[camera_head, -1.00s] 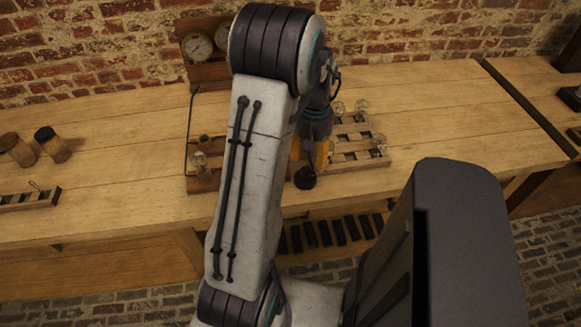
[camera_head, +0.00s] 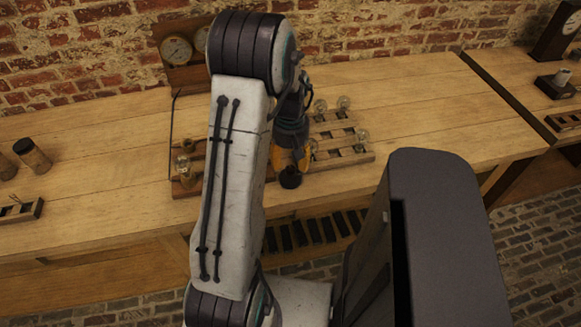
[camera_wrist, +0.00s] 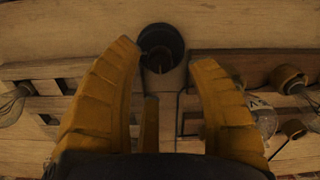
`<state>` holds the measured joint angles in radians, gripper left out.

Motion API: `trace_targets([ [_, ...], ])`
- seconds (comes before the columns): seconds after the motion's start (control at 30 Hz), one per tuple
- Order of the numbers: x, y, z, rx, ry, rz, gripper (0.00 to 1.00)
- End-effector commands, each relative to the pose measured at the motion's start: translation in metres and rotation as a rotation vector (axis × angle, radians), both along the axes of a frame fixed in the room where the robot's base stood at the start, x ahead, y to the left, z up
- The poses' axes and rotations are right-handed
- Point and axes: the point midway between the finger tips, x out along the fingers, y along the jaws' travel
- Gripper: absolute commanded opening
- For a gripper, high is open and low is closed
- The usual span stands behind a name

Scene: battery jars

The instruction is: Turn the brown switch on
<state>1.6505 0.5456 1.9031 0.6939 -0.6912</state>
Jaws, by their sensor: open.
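I cannot tell for sure which part is the brown switch. Brown wooden boards with slots and glass bulbs lie on the bench around my gripper, partly hidden by my arm in the head view. The right board (camera_head: 345,158) carries several bulbs; the left board (camera_head: 185,190) has a brass-coloured cup (camera_head: 183,165). My gripper (camera_wrist: 164,58) is open and empty, pointing down over the gap between the boards. A dark round cup (camera_wrist: 160,46) shows between and just beyond its fingertips; it also stands by the bench's front edge in the head view (camera_head: 290,178).
The wooden bench (camera_head: 420,110) is clear right of the boards. A small rack (camera_head: 20,210) and dark-lidded jars (camera_head: 32,154) are at far left. A gauge panel (camera_head: 180,50) stands at the back. A dark clock (camera_head: 556,32) stands on another bench at right.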

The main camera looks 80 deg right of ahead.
Motion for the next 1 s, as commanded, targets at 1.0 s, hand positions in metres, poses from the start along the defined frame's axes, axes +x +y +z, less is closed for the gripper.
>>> trace_targets([
  [1.0, 0.000, 0.000, -0.035, -0.001, 0.000, -0.001, 0.31],
])
